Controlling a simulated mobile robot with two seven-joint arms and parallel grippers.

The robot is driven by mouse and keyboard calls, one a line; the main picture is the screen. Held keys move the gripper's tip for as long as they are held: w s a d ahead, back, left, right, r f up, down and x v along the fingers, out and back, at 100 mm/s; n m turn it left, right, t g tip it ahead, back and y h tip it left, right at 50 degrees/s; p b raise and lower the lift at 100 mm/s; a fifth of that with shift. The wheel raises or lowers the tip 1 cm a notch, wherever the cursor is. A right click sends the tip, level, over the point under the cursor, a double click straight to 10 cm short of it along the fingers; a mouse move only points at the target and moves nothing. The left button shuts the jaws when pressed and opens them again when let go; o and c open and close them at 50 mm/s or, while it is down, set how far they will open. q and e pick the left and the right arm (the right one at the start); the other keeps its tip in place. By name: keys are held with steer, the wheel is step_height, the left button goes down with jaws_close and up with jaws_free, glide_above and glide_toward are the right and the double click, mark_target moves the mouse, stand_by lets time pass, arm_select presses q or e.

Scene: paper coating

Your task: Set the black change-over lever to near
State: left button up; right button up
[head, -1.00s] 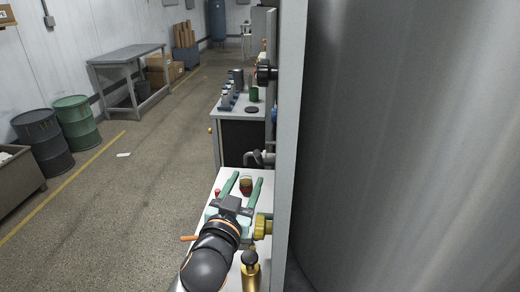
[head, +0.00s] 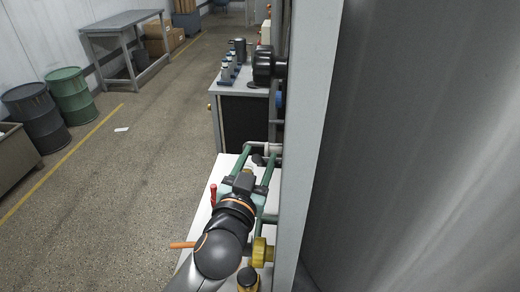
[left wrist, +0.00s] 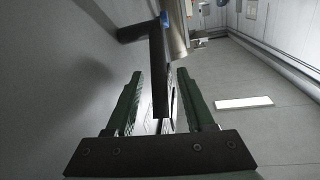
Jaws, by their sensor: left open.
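The black change-over lever appears to be the dark flat bar (left wrist: 159,75) in the left wrist view. It stands between my two green fingers, with clear gaps on both sides, and a blue part sits at its upper end. My left gripper (left wrist: 156,92) is open around it and does not visibly touch it. In the head view the left gripper (head: 262,150) reaches over the white bench top beside the grey panel. The lever is mostly hidden there by the gripper and pipework. My right gripper is not in view.
The tall grey panel edge (head: 310,150) stands close on the right. A red-handled item (head: 213,194) stands left of my arm.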

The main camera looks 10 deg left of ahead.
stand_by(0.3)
arm_select(q)
jaws_close()
stand_by(0.3)
steer(key=shift+r, duration=0.1)
stand_by(0.9)
